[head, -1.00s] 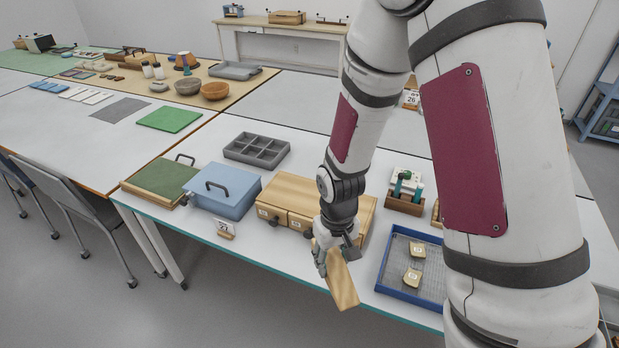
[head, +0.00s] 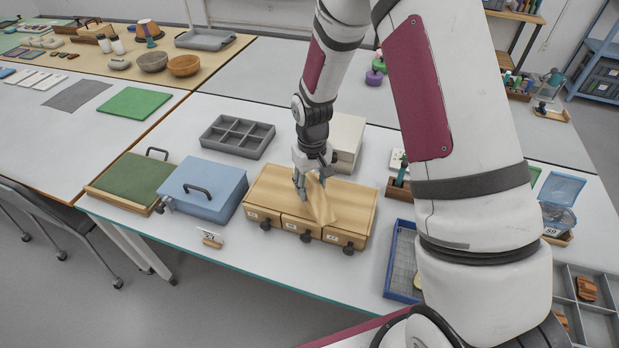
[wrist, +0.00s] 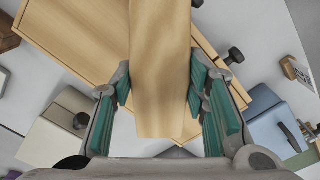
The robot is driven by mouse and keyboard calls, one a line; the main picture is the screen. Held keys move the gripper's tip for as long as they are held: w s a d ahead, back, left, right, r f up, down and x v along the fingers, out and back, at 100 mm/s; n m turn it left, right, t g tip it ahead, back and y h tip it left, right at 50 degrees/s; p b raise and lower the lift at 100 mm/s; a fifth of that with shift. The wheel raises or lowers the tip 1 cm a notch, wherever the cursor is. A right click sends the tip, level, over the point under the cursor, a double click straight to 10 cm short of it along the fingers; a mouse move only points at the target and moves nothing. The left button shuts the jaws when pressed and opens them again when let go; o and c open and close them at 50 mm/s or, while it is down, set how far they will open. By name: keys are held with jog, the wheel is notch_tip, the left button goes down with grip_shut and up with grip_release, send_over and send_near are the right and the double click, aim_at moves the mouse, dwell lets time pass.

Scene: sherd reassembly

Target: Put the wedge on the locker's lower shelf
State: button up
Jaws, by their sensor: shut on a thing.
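The wedge (head: 321,206) is a pale wooden piece with a light grain. My gripper (head: 308,184) is shut on it over the wooden drawer cabinet (head: 267,187). In the wrist view the wedge (wrist: 160,60) lies between the two teal-padded fingers of my gripper (wrist: 160,84), with the cabinet beneath. I cannot tell whether the wedge touches the cabinet top. A cream box (head: 348,137) stands behind the cabinet; in the wrist view it shows a dark knob. No open shelf shows in it, and I cannot tell whether it is the locker.
A light blue box (head: 205,190) with a handle and a grey compartment tray (head: 237,137) are left of the cabinet. A blue-rimmed tray (head: 391,270) is to its right, partly behind my arm. Bare tabletop shows around the grey tray. A small numbered sign (head: 210,238) stands near the front edge.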

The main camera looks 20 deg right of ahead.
jog(key=w, duration=0.2)
jog(key=w+d, duration=0.1)
jog(key=w, duration=0.2)
jog(key=shift+w+d+f, duration=0.15)
jog(key=shift+w+f, duration=0.1)
jog(key=shift+w, duration=0.05)
jog(key=shift+w+f, duration=0.15)
jog(key=shift+f, duration=0.25)
jog(key=shift+f+p, duration=0.4)
jog(key=shift+f, duration=1)
jog(key=shift+f, duration=0.2)
jog(key=o, duration=1.3)
jog(key=shift+c, duration=0.2)
jog(key=shift+r, duration=0.1)
